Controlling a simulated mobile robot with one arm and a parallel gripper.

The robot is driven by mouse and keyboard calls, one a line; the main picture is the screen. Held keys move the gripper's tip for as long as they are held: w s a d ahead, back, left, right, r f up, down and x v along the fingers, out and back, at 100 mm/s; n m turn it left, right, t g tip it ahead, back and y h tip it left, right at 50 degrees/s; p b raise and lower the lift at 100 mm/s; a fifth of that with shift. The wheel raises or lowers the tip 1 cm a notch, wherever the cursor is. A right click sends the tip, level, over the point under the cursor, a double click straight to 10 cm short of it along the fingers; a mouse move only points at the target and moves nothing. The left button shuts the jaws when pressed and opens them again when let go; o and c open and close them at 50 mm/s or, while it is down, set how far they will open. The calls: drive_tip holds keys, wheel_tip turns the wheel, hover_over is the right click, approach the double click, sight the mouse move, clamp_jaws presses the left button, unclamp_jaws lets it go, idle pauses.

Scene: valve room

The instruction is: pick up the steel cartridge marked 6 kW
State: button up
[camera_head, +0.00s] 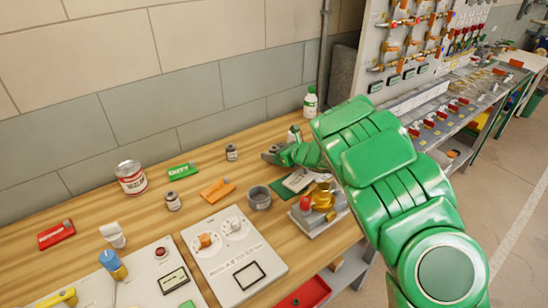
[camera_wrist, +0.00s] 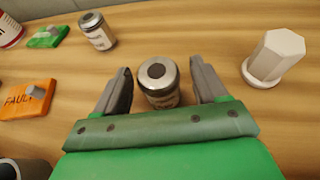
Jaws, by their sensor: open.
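A small steel cartridge with a pale label (camera_wrist: 160,84) stands upright between the two dark fingers of my gripper (camera_wrist: 161,88) in the wrist view. The fingers are open, with a gap on each side of it. I cannot read its label. A third similar cartridge (camera_head: 173,201) stands farther left. Their markings are too small to read.
A white hexagonal piece (camera_wrist: 275,58) stands right of my gripper. A green tag (camera_head: 182,172), orange tag (camera_head: 217,189), grey cup (camera_head: 259,197) and red-and-white can (camera_head: 131,177) are on the wooden bench. A brass-and-red valve fixture (camera_head: 320,203) sits near my arm.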

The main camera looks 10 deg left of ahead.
drive_tip(key=shift+x, duration=1.15)
drive_tip(key=shift+c, duration=0.3)
drive_tip(key=shift+r, duration=0.1)
drive_tip(key=c, duration=1.2)
